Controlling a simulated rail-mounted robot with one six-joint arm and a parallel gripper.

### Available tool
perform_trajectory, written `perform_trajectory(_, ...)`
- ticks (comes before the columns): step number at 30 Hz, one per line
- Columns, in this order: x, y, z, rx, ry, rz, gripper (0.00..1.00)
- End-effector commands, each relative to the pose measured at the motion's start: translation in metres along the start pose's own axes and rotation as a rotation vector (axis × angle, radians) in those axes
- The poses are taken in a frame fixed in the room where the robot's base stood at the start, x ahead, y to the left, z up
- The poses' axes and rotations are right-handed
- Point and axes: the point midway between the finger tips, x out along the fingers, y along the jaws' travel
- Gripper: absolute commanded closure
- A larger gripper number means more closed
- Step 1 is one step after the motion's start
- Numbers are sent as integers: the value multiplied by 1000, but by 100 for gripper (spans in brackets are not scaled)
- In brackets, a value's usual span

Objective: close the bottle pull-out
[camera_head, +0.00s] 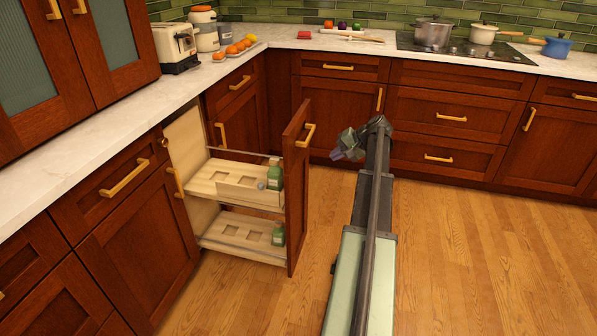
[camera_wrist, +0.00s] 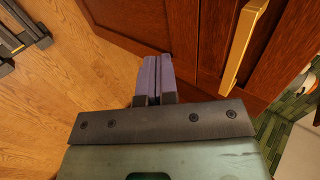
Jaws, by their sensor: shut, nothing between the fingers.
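The bottle pull-out (camera_head: 235,186) stands open at the left cabinet run, drawn far out into the room. Its tall wooden front panel (camera_head: 297,195) has a brass handle (camera_head: 309,134) near the top. Two pale wooden shelves hold a green bottle (camera_head: 274,176) above and another green bottle (camera_head: 279,234) below. My gripper (camera_head: 341,152) is shut and empty, to the right of the front panel, with a gap between them in the head view. In the wrist view my gripper (camera_wrist: 158,64) points toward a wooden panel (camera_wrist: 146,22) with a brass handle (camera_wrist: 244,45) to its right.
A white counter (camera_head: 107,127) runs along the left and back. A toaster (camera_head: 176,46), oranges (camera_head: 232,49) and pots (camera_head: 433,32) stand on it. The back cabinets (camera_head: 455,117) are shut. The wooden floor (camera_head: 480,260) is clear on the right.

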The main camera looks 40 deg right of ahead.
Motion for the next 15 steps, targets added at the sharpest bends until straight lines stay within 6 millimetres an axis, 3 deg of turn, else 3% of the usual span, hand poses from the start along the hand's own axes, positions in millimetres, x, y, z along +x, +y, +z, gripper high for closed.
perform_trajectory(5,12,2,1,-1,-1,3,100)
perform_trajectory(15,84,6,2,-3,-2,5,100)
